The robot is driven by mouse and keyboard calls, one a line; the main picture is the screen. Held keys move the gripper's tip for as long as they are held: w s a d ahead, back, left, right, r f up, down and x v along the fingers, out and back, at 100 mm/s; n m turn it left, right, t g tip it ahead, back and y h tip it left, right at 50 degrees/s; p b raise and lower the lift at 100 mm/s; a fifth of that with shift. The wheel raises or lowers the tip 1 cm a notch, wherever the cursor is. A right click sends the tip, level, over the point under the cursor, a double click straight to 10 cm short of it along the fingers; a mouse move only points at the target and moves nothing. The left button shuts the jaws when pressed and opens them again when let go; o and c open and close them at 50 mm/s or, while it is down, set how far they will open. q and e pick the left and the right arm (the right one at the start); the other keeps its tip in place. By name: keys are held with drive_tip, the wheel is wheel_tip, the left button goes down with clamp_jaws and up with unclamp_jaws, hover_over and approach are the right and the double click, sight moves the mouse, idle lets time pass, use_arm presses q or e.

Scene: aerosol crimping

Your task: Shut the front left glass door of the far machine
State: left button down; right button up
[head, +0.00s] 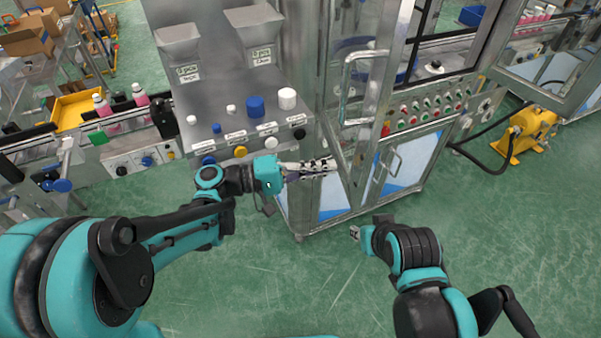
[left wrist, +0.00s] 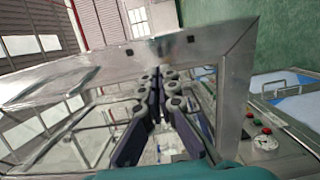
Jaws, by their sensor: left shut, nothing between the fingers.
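The glass door (head: 384,95) of the far machine has a metal frame and a bar handle (head: 346,85). It stands swung out from the cabinet, toward me. My left gripper (head: 328,165) is shut and empty, beside the lower part of the door frame; I cannot tell whether it touches. In the left wrist view the dark fingers (left wrist: 165,115) are together, with the metal door frame (left wrist: 236,85) around them in the picture. My right gripper (head: 356,233) is low in front of the machine, away from the door; its fingers are too small to read.
A row of buttons (head: 425,106) lies to the right of the door, above lower cabinet doors (head: 405,165). At left, a metal panel holds white and blue caps (head: 256,106). A yellow motor unit (head: 527,130) stands at right. The green floor in front is clear.

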sight(356, 163)
use_arm(q)
drive_tip(key=d, duration=0.2)
drive_tip(key=d+b, duration=0.1)
drive_tip(key=d, duration=0.1)
drive_tip(key=shift+w, duration=0.25)
drive_tip(key=shift+d, duration=0.15)
